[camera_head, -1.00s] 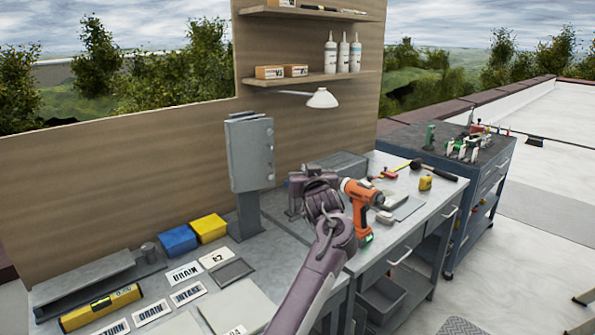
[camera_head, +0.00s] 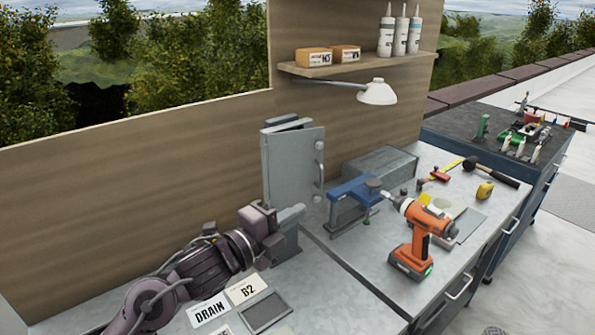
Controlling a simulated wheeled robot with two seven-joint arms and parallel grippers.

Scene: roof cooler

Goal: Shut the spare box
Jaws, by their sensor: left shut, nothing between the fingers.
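The spare box appears to be the grey metal box (camera_head: 292,165) on a short post at the back of the bench. Its flat door panel faces me, with two round knobs along its right side. The door stands off the box body at the top, so it looks ajar; how wide the gap is I cannot tell. My left gripper (camera_head: 268,236) is shut and empty, low in front of the box near its post. Whether it touches the post I cannot tell. The fingertips are partly hidden. My right gripper is not in view.
A blue vice (camera_head: 352,202) and an orange drill (camera_head: 413,243) stand to the right of the box. A grey case (camera_head: 380,168) lies behind them. A white lamp (camera_head: 377,93) hangs above. Label cards, including a B2 card (camera_head: 246,289), lie below the gripper.

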